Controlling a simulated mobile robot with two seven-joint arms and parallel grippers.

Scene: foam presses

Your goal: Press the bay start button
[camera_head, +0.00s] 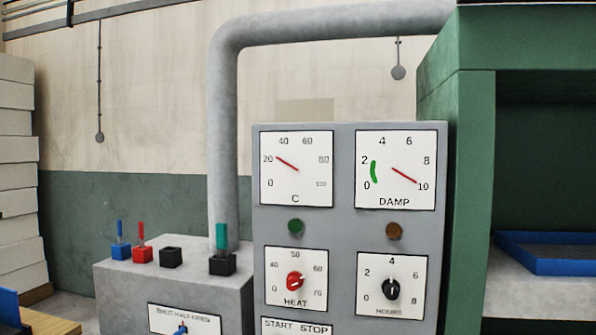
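The grey control panel (347,232) stands in the middle of the head view. A white plate lettered START STOP (296,328) shows at its lower left, cut by the bottom edge of the picture. The start button itself is not visible. Above the plate are a red HEAT knob (295,282) and a black HOURS knob (391,288). A green round lamp or button (295,226) and a brown one (394,231) sit under the C dial (297,190) and the DAMP dial (397,193). Neither gripper is in view.
A grey box (120,290) with blue, red, black and teal-topped items stands left of the panel. A green press frame (462,190) is at the right, with a blue tray (549,267) on its shelf. White stacked slabs (18,180) are at the far left.

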